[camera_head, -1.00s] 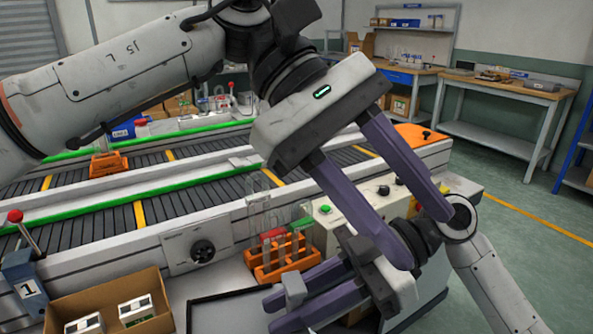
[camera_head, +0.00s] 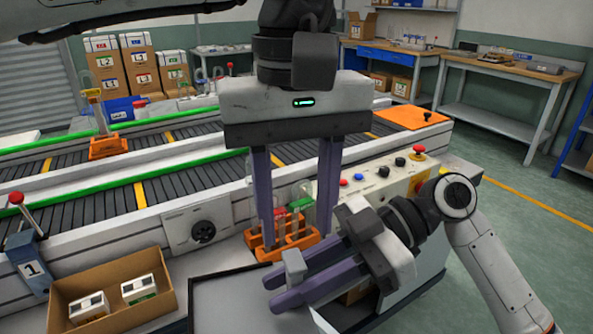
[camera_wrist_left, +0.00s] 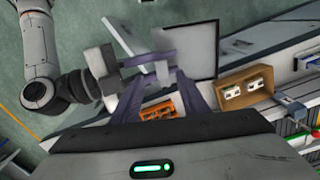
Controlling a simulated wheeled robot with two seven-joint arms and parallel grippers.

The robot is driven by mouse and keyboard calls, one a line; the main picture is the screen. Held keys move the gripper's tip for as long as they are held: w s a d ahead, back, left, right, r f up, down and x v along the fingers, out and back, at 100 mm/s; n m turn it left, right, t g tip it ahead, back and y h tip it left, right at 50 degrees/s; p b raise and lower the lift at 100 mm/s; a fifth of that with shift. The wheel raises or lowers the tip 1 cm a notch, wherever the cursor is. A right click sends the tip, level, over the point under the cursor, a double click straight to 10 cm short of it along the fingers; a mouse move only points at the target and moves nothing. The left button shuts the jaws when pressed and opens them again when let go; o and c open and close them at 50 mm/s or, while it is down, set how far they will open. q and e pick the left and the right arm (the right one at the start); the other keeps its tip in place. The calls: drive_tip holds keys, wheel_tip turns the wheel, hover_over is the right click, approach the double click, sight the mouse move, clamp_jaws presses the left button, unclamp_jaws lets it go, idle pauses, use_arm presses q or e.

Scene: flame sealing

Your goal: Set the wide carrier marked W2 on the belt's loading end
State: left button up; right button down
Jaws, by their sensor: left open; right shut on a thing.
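An orange carrier (camera_head: 283,247) holding glass tubes with red and green caps stands beside the belt, below the control panel. No W2 mark is readable on it. In the left wrist view the carrier (camera_wrist_left: 158,111) shows between the fingers. I cannot tell whether they touch it. My right gripper (camera_head: 280,291) lies low at the front, shut on a small grey block (camera_head: 293,266). The belt (camera_head: 80,206) runs behind; a smaller orange carrier (camera_head: 108,147) with a tube stands on its far lane.
A cardboard box (camera_head: 110,297) with small white packs is at front left, with a dark-rimmed tray (camera_head: 225,300) beside it. A control panel (camera_head: 375,178) with knobs and a red button stands right of the carrier. An orange plate (camera_head: 411,119) is at the far lane's right end.

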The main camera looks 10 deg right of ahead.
sight(298, 257)
use_arm(q)
drive_tip(key=shift+f, duration=2.3)
use_arm(e)
drive_tip(key=shift+r, duration=0.1)
use_arm(q)
drive_tip(key=shift+d, duration=0.1)
clamp_jaws()
drive_tip(key=shift+r, duration=0.15)
use_arm(e)
drive_tip(key=c, duration=1.7)
unclamp_jaws()
drive_tip(key=shift+o, duration=1.1)
